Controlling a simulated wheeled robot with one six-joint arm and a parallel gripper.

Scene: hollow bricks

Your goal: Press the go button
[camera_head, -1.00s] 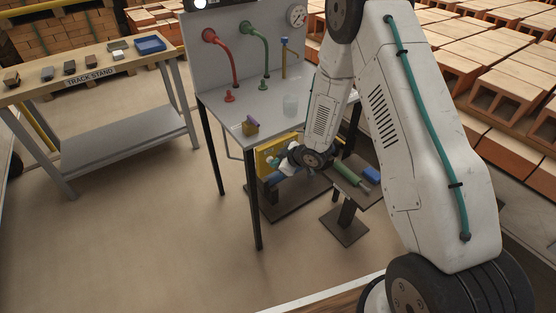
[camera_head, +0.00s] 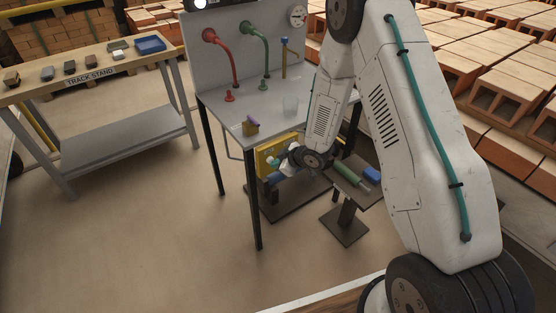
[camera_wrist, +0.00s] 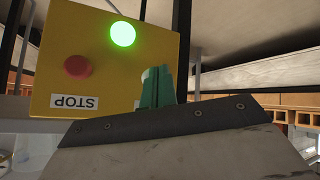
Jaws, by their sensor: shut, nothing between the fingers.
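The yellow control box (camera_wrist: 75,25) fills the upper left of the wrist view and appears upside down. No go label is readable. My gripper (camera_wrist: 157,82) is shut and empty, its green fingers at the box's lower right in the picture, below and right of the green button. Whether they touch the box is unclear.
A small stand (camera_head: 345,180) right of the box holds green and blue items. Floor between is clear.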

